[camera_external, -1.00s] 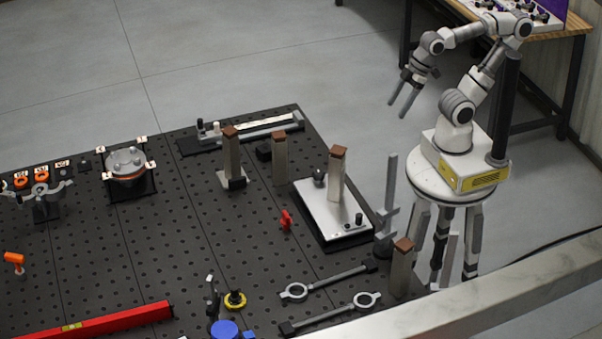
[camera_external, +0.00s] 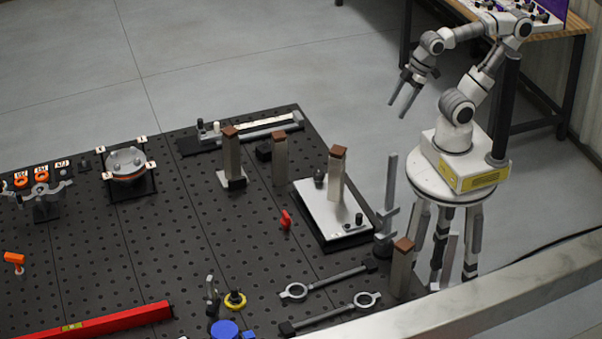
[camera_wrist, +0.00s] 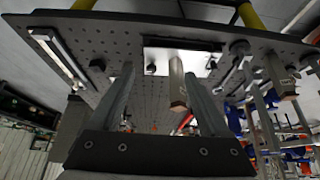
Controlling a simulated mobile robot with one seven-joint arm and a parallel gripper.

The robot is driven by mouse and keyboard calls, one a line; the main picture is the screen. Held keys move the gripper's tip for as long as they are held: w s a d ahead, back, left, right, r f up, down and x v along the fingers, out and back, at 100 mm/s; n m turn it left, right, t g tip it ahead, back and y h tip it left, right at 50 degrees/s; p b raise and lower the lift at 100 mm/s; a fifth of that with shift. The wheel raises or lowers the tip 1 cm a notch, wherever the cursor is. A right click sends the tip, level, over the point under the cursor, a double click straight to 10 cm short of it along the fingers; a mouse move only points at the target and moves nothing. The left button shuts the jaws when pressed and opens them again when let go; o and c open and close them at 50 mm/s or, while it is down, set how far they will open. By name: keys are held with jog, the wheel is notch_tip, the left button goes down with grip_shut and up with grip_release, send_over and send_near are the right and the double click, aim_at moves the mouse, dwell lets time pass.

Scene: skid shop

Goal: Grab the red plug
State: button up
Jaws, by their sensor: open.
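The red plug (camera_external: 286,220) is a small red piece standing on the black perforated table (camera_external: 190,262), left of the silver plate. My gripper (camera_external: 398,111) is open and empty. It hangs in the air beyond the table's right edge, well apart from the red plug. In the wrist view its two grey fingers (camera_wrist: 160,92) are spread wide with nothing held between them.
A silver plate (camera_external: 318,217) with a brown-topped post (camera_external: 338,175) stands between my gripper and the plug. More posts (camera_external: 279,160), a grey upright clamp (camera_external: 388,205) and two ring-ended wrenches (camera_external: 330,284) are nearby. A red level (camera_external: 95,322) lies at the front left.

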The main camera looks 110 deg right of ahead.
jog(key=shift+c, duration=1.4)
